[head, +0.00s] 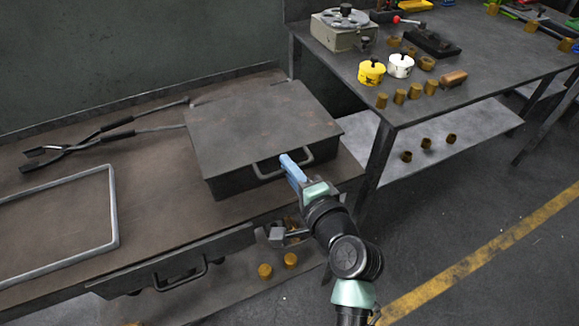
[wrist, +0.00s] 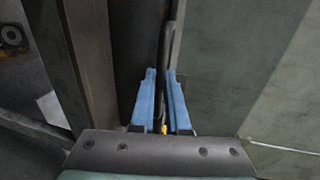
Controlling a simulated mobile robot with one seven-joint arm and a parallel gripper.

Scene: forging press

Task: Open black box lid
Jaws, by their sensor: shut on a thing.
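The black box (head: 255,130) sits on the brown bench, and its flat lid (head: 250,110) lies closed on top. A bar handle (head: 268,172) sticks out from the box's front side. My gripper (head: 288,163) reaches the handle from the front right. Its blue fingers are shut on the handle. In the wrist view my gripper (wrist: 164,85) has its fingers on both sides of the dark handle bar (wrist: 169,50).
Long tongs (head: 85,140) and a grey metal frame (head: 113,205) lie on the bench (head: 150,200) to the left. A second table (head: 350,70) with yellow and white pots stands at the right. Floor is free at the lower right.

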